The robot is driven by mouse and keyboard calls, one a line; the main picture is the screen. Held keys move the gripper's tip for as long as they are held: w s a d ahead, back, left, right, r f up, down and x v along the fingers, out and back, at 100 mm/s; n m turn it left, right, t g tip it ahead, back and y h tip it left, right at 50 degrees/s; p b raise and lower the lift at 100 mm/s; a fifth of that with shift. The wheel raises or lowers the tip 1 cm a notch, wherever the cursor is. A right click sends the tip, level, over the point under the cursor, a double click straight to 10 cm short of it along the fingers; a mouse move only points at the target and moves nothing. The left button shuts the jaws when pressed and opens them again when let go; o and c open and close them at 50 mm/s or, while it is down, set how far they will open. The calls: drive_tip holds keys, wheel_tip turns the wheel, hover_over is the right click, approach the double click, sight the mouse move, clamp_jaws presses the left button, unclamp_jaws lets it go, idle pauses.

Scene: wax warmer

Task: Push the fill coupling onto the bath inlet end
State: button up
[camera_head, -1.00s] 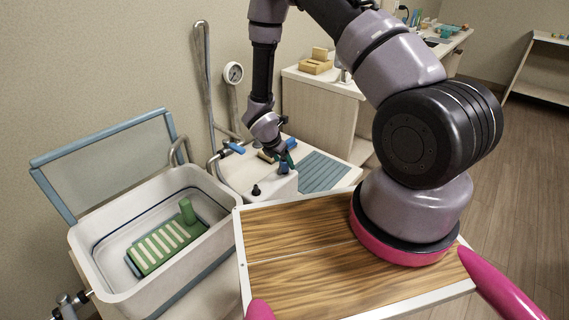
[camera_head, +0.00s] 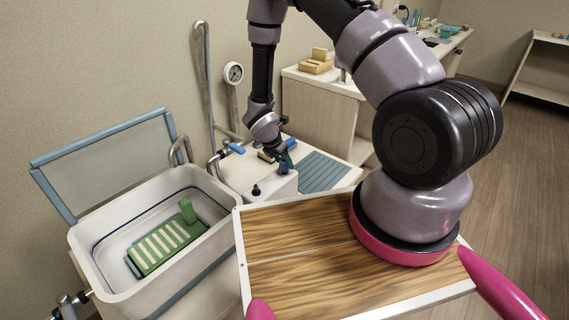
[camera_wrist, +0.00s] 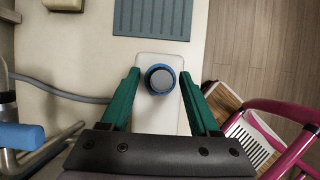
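A round blue-rimmed piece with a grey top (camera_wrist: 160,79), which looks like the fill coupling, stands on a white block (camera_wrist: 158,121) in the wrist view. My gripper (camera_wrist: 159,74) is open, its green fingers either side of this piece with gaps between. I cannot tell which pipe end is the bath inlet.
A grey hose (camera_wrist: 60,94) runs left of the block in the wrist view. A blue-handled tap (camera_head: 236,148) and upright pipe (camera_head: 205,85) stand behind the bath. A ribbed blue-grey mat (camera_head: 322,171) lies right of my gripper. A black knob (camera_head: 256,190) is in front.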

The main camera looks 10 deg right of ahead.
clamp_jaws()
drive_tip(key=shift+r, duration=0.35)
idle(0.4)
drive_tip(key=shift+r, duration=2.8)
